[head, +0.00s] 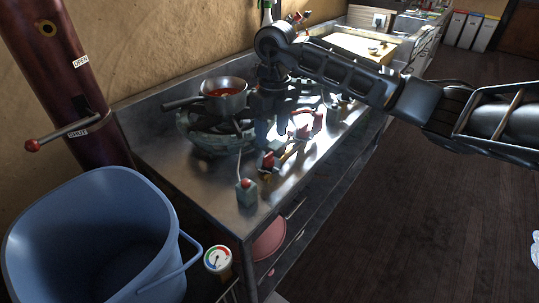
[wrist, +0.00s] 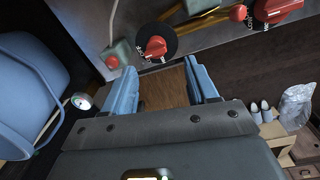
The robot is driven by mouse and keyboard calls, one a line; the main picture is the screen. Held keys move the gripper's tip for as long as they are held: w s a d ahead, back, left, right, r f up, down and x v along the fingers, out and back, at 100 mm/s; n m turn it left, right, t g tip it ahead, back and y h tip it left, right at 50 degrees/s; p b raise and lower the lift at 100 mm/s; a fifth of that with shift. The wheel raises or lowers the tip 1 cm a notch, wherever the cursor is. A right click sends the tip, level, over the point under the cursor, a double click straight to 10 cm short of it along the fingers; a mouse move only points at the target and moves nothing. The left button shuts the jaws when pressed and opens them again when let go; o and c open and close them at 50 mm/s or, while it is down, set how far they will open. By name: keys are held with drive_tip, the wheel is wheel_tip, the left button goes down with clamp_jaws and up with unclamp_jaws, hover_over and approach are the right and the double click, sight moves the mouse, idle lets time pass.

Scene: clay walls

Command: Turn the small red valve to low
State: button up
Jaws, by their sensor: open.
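The small red valve (head: 268,160) is a red knob on the front part of the metal counter. In the wrist view the small valve (wrist: 155,46) sits on a round black dial with small pale lettering that I cannot read clearly; its setting is unclear. A larger red valve (head: 303,125) stands farther back; it shows at the upper right of the wrist view (wrist: 278,8). My gripper (head: 270,108) is above the counter beside the pot in the head view. In the wrist view my gripper (wrist: 162,72) is open and empty, its fingers apart from the small valve.
A pot of red contents (head: 224,93) sits on a burner. A grey box with a red button (head: 246,192) stands near the counter's front corner. A blue bin (head: 90,235), a gauge (head: 217,259) and a red-knobbed lever (head: 60,133) are at left.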

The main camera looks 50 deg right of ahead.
sight(269, 154)
drive_tip(key=f, duration=0.4)
drive_tip(key=a+f, duration=0.1)
drive_tip(key=f, duration=0.1)
drive_tip(key=shift+w, duration=0.2)
drive_tip(key=shift+d+f, duration=0.15)
drive_tip(key=shift+f, duration=0.45)
drive_tip(key=shift+s, duration=0.1)
drive_tip(key=shift+r, duration=0.1)
drive_tip(key=c, duration=1)
drive_tip(key=shift+o, duration=0.2)
